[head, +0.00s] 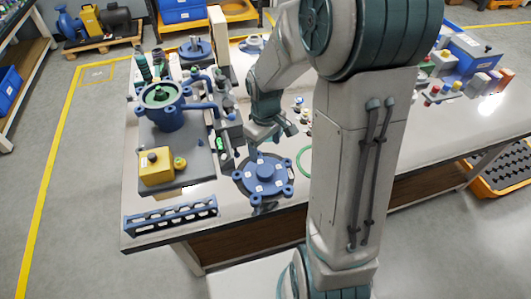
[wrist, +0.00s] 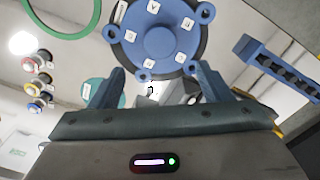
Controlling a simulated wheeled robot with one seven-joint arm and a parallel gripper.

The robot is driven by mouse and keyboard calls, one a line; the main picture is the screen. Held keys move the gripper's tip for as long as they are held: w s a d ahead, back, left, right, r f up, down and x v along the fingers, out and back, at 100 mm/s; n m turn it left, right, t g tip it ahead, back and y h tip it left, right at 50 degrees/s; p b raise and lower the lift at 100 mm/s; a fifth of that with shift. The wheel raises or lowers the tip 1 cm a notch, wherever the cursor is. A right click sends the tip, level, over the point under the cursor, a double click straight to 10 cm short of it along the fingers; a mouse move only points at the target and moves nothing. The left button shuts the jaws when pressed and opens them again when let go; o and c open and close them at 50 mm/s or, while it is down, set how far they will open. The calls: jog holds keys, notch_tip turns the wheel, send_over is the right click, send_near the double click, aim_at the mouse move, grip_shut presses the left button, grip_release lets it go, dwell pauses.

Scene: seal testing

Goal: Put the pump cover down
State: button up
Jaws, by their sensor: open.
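The pump cover (head: 264,175) is a round blue disc with several lugs and small white labels. It lies label side up at the front edge of the white bench, just right of the grey base plate. My gripper (head: 256,151) is at the cover's far edge in the head view. In the wrist view my gripper (wrist: 162,82) is open, its two blue fingers spread wide. The cover (wrist: 157,42) lies just beyond the fingertips, with small lugs near the gap. Nothing is clearly clamped between the fingers. Contact with the cover cannot be told.
A blue pump body (head: 166,116) with an open top stands on the grey plate, behind a yellow box (head: 157,165). A blue slotted rack (head: 170,215) lies at the front left edge. A green ring (head: 304,161) lies right of the cover. My arm hides the bench's middle.

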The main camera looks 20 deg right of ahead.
jog(key=s+r+m+t, duration=0.2)
jog(key=s+r+m, duration=0.4)
jog(key=s+r, duration=0.7)
jog(key=shift+s+a+t, duration=0.15)
jog(key=shift+s+t, duration=0.25)
jog(key=shift+s, duration=0.15)
jog(key=shift+r, duration=0.1)
dwell(0.4)
